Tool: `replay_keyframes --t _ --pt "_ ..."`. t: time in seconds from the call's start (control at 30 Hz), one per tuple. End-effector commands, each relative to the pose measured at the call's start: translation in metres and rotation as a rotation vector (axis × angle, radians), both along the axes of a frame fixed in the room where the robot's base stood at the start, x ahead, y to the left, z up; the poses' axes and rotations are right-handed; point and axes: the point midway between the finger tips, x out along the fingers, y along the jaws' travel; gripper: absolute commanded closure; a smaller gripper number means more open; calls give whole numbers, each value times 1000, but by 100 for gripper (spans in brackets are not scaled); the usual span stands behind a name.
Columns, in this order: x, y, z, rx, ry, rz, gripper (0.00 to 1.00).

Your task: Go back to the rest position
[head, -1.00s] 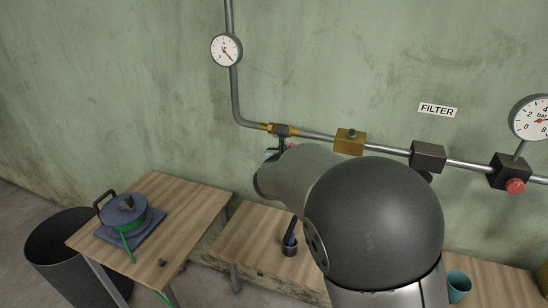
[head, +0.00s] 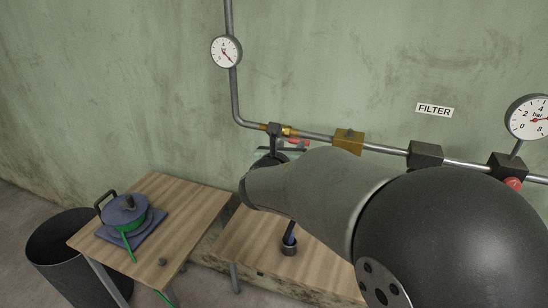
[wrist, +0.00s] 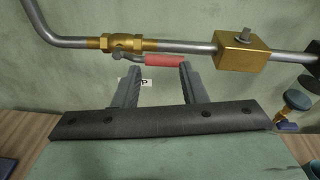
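My gripper (wrist: 160,78) is open and empty in the wrist view, its two dark fingers apart. A red valve handle (wrist: 163,60) shows just past the fingertips, below a brass valve (wrist: 123,42) on the pipe. I cannot tell exactly how far the handle is from the fingers. In the head view my gripper (head: 283,150) is small and partly hidden behind my arm, close to the wall pipe. The red handle (head: 298,141) shows there beside it.
A brass block (head: 348,140) and dark fittings (head: 424,154) sit along the pipe. Below are a wooden table (head: 190,199) with a blue pot (head: 124,210), and a wooden bench (head: 250,240) with a small cup (head: 289,248). A dark bin (head: 60,250) stands left.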

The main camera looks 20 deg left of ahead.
Motion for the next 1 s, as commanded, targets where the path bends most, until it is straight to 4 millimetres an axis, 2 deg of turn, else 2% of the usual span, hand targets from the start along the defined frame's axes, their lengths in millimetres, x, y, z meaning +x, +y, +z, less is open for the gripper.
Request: replay_keyframes --t 0.37,0.43,0.47,0.57,0.6,0.67,0.7,0.77,0.8,0.87,0.9,1.0 --pt "-2 0 -2 -3 3 0 62" --pt "0 -17 -3 40 20 -45 62" --pt "0 -30 -4 74 32 -80 62" --pt "-4 -89 -12 246 90 -255 62" --pt "-9 -118 -16 337 114 -347 62" --pt "-22 -162 -25 490 148 -500 62" --pt "-34 -189 -32 596 165 -607 62" --pt "-57 -228 -45 761 183 -779 62" --pt "-75 -252 -53 875 188 -900 62" --pt "-107 -283 -66 1057 186 -1093 62" --pt "-132 -300 -76 1184 175 -1230 62" --pt "-193 -325 -98 1496 122 -1575 62"
